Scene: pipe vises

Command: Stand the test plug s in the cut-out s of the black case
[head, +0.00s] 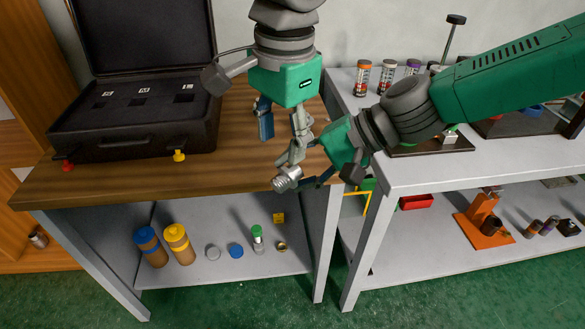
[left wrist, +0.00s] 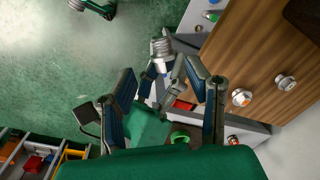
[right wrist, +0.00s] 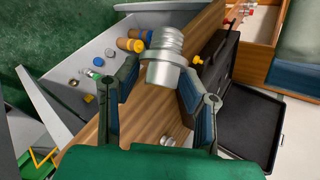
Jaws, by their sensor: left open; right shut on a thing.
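A silver threaded plug (head: 286,179) is in my right gripper (head: 298,172), held above the front edge of the wooden bench top. It shows between the fingertips in the right wrist view (right wrist: 164,58) and beyond my left fingers in the left wrist view (left wrist: 161,49). My left gripper (head: 282,138) is open, just above and close to my right gripper. The black case (head: 130,147) stands open at the left of the bench, with several dark cut-outs (head: 146,100) beside small white labels; the lettering is too small to be sure of. Two metal pieces (left wrist: 241,97) (left wrist: 286,82) stand on the wood.
A red knob (head: 67,166) and a yellow knob (head: 179,156) are at the case's front. The shelf below holds blue- and yellow-capped jars (head: 176,240) and small parts. A grey bench (head: 440,172) stands right, across a narrow gap. Wood between case and grippers is clear.

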